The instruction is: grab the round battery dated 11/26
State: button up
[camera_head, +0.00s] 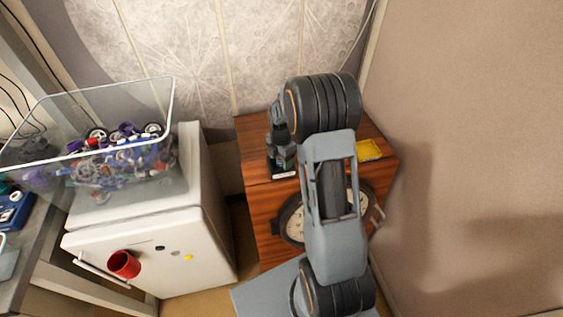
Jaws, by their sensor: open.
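I cannot make out any round battery or a date reading 11/26 in the head view. My arm rises through the middle of the picture and hides part of a wooden cabinet (265,213). A yellow tray-like item (369,149) lies on the top, right of the arm.
A clock-like round dial (292,222) shows partly behind my arm at the cabinet. A white fridge (150,252) stands left, with a red cup-like holder (124,264) on its front. A clear bin (168,100) of mixed parts sits on it. A bare wall (470,130) closes the right.

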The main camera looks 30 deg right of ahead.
jog(key=shift+c, duration=0.4)
jog(key=c, duration=1)
jog(key=shift+r, duration=0.1)
